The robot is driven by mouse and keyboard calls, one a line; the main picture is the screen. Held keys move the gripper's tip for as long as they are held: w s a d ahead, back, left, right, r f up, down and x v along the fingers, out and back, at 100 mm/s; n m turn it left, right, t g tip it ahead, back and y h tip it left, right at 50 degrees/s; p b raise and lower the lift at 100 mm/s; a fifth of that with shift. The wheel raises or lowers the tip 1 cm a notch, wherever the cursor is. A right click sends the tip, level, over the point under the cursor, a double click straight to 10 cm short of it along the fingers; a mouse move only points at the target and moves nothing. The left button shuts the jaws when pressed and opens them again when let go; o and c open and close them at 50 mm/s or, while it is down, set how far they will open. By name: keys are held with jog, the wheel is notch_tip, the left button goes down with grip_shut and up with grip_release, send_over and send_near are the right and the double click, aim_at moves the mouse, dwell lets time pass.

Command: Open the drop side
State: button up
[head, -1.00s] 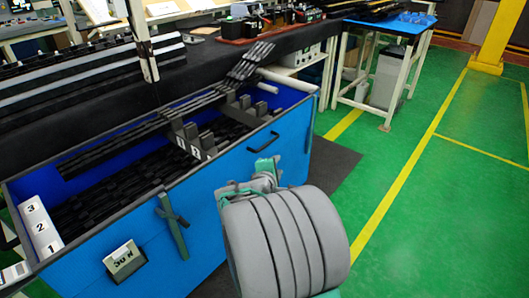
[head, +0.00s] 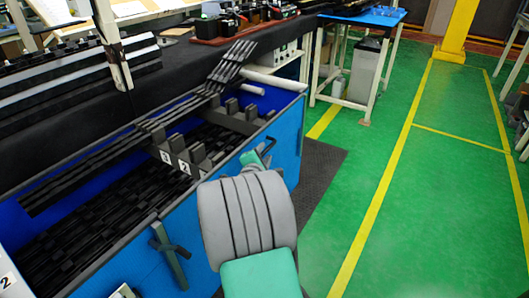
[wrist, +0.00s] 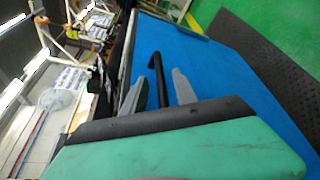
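The blue crate (head: 130,262) stands at the left with its blue side facing the aisle. A black bar handle on that side shows in the wrist view (wrist: 158,75). My gripper (wrist: 158,92) is open, with one grey finger on each side of the handle. Gaps show between the bar and the fingers. In the head view my gripper (head: 262,152) is at the side's upper right part, mostly hidden behind my grey wrist. A grey-green latch lever (head: 168,254) with a black piece sits at the side's upper edge, left of my gripper. The side stands upright.
Long black trim strips (head: 95,220) lie in the crate, some on numbered grey holders (head: 185,155). A dark workbench (head: 180,62) runs behind it. A dark mat (head: 318,180) lies beside the crate. Green floor to the right is clear.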

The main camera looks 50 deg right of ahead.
jog(key=x, duration=0.2)
jog(key=shift+w+d+f, duration=0.1)
jog(key=shift+w+d, duration=0.05)
jog(key=shift+d, duration=0.15)
grip_shut()
dwell(1.2)
